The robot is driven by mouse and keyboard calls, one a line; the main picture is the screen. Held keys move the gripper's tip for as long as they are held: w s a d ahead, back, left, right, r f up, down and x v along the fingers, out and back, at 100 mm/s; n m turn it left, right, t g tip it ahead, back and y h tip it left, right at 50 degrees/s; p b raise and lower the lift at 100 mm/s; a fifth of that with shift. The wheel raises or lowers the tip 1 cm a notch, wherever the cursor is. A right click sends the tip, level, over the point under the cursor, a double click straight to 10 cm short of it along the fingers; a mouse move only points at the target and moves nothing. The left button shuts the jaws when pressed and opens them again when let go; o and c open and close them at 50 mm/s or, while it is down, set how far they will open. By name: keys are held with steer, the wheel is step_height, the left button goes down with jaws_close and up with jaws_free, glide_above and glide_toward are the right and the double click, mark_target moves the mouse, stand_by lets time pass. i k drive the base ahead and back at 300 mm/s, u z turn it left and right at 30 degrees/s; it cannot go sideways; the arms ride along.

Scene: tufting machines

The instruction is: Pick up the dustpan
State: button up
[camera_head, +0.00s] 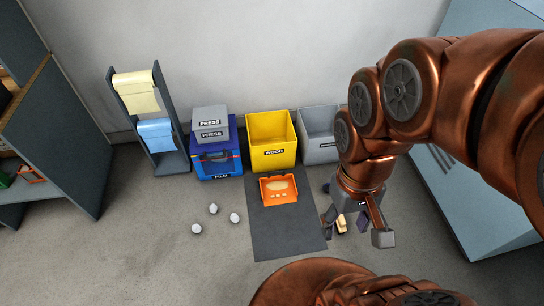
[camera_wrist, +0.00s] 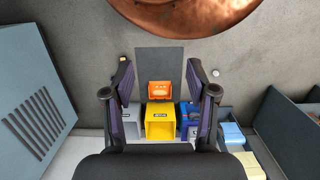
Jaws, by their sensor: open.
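The orange dustpan (camera_head: 278,188) lies at the far end of a dark grey mat (camera_head: 290,232), in front of a yellow bin. A pale oval patch shows in it. In the wrist view the dustpan (camera_wrist: 160,91) is near the middle, beyond and between my spread fingers. My gripper (camera_head: 345,219) hangs to the right of the mat in the head view, apart from the dustpan. In the wrist view my gripper (camera_wrist: 160,75) is open with nothing between its fingers.
The yellow bin (camera_head: 270,140), a grey bin (camera_head: 318,135) and a blue box (camera_head: 218,162) stand along the wall. Several pale balls (camera_head: 213,208) lie left of the mat. A small yellowish thing (camera_head: 341,225) is partly hidden by my gripper. A blue-grey machine (camera_head: 480,200) stands right.

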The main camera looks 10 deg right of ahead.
mark_target(270, 186)
steer(key=k, duration=0.5)
steer(key=u, duration=0.7)
steer(key=i, duration=1.95)
steer(key=z, duration=0.65)
